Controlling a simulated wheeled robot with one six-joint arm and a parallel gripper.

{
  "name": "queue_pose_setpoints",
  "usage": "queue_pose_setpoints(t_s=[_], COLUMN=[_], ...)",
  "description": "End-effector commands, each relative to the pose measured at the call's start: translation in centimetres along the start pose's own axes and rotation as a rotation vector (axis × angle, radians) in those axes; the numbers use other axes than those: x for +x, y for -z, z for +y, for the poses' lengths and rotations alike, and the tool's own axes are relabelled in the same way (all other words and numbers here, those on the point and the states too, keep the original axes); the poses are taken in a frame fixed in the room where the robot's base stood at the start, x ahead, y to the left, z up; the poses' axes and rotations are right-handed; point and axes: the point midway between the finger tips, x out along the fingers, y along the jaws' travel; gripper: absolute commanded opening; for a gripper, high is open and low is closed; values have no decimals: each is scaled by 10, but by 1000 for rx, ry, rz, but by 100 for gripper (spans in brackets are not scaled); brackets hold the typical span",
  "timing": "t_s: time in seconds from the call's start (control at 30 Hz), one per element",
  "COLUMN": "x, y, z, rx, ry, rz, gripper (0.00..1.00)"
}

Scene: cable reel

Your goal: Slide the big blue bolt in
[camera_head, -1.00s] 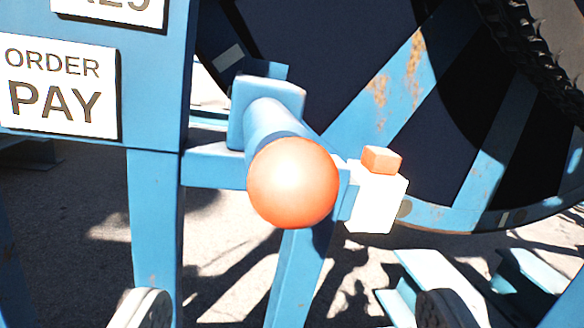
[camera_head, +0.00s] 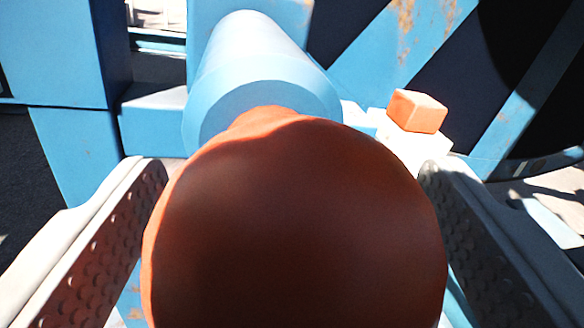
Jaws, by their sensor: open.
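The big blue bolt (camera_head: 265,75) is a thick light-blue cylinder pointing toward me, with a large orange ball knob (camera_head: 295,225) on its near end. The knob fills the lower middle of the view and lies in shadow. My gripper (camera_head: 290,190) is open, with one finger on each side of the knob. The left finger appears very near the knob's left edge, and the right finger is close to its right edge. I cannot tell whether either touches. The knob hides the lower part of the bolt's near end.
A white block with a small orange block (camera_head: 417,110) on top sits right of the bolt. A blue frame post (camera_head: 75,150) stands at the left. Dark reel panels and rusty blue spokes (camera_head: 385,45) lie behind at the right.

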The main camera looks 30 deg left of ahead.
Motion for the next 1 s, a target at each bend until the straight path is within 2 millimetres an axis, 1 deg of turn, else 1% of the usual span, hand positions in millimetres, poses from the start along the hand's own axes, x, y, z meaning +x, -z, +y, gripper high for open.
queue_pose_setpoints(t_s=[0.2,0.23,0.53,0.67,0.73,1.0], x=[0,0,0,5,15,78], y=[0,0,0,0,0,3], z=[0,0,0,-1,-2,-15], rx=[0,0,0,0,0,0], ry=[0,0,0,0,1,1], rz=[0,0,0,0,1,1], gripper=[80,78,19,19,19,19])
